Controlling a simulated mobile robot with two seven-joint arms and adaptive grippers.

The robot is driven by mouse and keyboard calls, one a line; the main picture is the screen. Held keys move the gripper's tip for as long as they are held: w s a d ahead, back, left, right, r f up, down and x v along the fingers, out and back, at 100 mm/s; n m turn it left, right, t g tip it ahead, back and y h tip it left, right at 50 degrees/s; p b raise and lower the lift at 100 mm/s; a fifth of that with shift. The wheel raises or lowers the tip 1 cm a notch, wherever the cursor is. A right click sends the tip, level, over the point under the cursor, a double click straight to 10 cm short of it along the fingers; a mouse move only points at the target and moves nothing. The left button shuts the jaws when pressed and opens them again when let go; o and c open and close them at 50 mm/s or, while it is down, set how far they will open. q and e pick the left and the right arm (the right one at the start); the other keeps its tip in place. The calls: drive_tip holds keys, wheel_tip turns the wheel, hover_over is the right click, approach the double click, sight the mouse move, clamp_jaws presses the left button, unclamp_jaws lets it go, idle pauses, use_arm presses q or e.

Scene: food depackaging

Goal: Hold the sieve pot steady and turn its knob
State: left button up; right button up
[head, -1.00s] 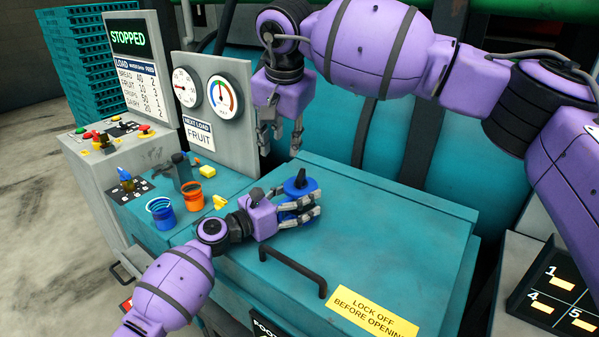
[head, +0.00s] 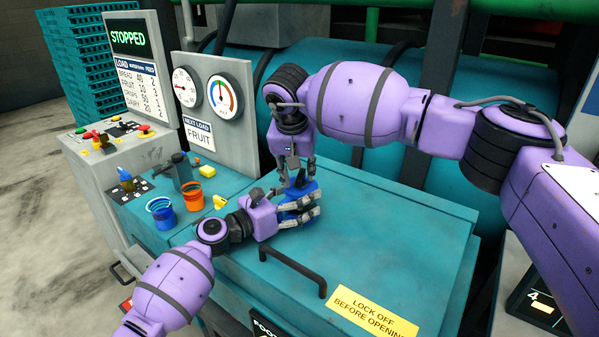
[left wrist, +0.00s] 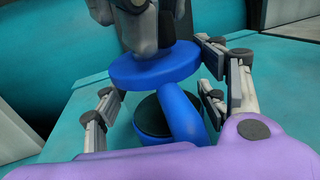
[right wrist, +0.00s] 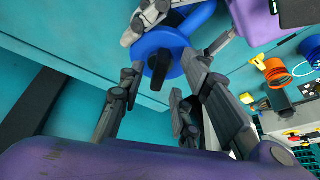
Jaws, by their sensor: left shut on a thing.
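The blue sieve pot (head: 296,196) stands on the teal lid of the machine, with a round blue top (left wrist: 152,66) and a blue handle (left wrist: 182,115) in the left wrist view. My left gripper (head: 312,206) is shut on the sieve pot from the side, its fingers on either side of it. The dark knob (right wrist: 161,68) sits on the blue top. My right gripper (head: 298,172) is just above the pot, pointing down. Its fingers (right wrist: 163,85) are spread apart, with the knob showing between and beyond their tips. Contact with the knob cannot be told.
A blue container (head: 162,213) and an orange container (head: 193,196) stand left of the pot, near a yellow block (head: 207,171) and a small yellow piece (head: 220,202). A gauge panel (head: 222,115) rises behind. A black bar handle (head: 293,268) crosses the lid in front.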

drive_tip(key=shift+w+f, duration=0.15)
drive_tip(key=shift+f, duration=0.25)
drive_tip(key=shift+c, duration=0.3)
clamp_jaws()
drive_tip(key=shift+m, duration=0.3)
drive_tip(key=m, duration=0.1)
drive_tip(key=m+h, duration=0.1)
drive_tip(key=shift+w+a+m, duration=0.1)
drive_tip(key=shift+a+m, duration=0.1)
drive_tip(key=shift+m, duration=0.2)
drive_tip(key=m, duration=0.1)
drive_tip(key=m+g+h, duration=0.1)
drive_tip(key=m, duration=0.1)
drive_tip(key=shift+w+a+m, duration=0.1)
drive_tip(key=shift+a+m, duration=0.05)
drive_tip(key=shift+m, duration=0.15)
drive_tip(key=m, duration=0.2)
drive_tip(key=m+g+h, duration=0.1)
drive_tip(key=m, duration=0.1)
drive_tip(key=m+g, duration=0.1)
drive_tip(key=shift+w+a+m, duration=0.15)
drive_tip(key=shift+w+m, duration=0.15)
drive_tip(key=shift+m, duration=0.4)
